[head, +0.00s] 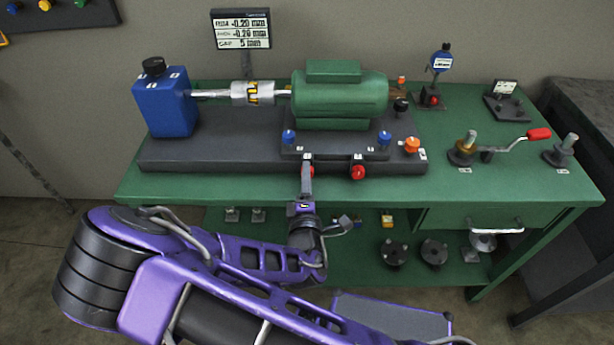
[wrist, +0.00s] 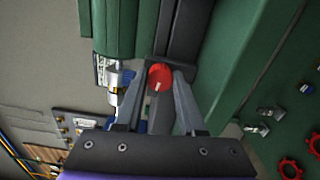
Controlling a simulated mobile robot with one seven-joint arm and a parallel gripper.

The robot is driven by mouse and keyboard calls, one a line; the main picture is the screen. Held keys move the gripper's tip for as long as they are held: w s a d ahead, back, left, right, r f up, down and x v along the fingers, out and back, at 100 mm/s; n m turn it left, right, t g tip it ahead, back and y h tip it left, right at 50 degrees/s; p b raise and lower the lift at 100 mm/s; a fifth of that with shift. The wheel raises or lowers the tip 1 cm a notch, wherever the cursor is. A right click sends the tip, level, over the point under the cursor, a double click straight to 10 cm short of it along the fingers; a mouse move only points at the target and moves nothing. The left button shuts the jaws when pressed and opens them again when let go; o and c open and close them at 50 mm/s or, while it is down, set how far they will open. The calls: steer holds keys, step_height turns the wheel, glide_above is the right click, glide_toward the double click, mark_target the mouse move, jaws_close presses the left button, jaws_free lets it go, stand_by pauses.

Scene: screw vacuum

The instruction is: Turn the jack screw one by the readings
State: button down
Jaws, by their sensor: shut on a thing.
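A green motor (head: 340,97) sits on a dark grey base (head: 210,155), joined by a shaft and silver coupling (head: 253,93) to a blue pump block (head: 165,105). Two red-headed jack screws are at the base's front edge: the right one (head: 358,173) is free, and the left one is mostly hidden behind my gripper (head: 308,172). In the wrist view a red knob (wrist: 159,77) with a pale mark sits between my fingers, which are shut on it. The display (head: 241,30) appears to read -0.20 mm on two lines and gap 5 mm. The screws' number labels are unreadable.
Blue knobs (head: 289,137) and an orange knob (head: 411,146) stand close around the motor foot. Black parts lie on the lower shelf.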

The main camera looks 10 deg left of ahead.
steer(key=c, duration=0.5)
jaws_free()
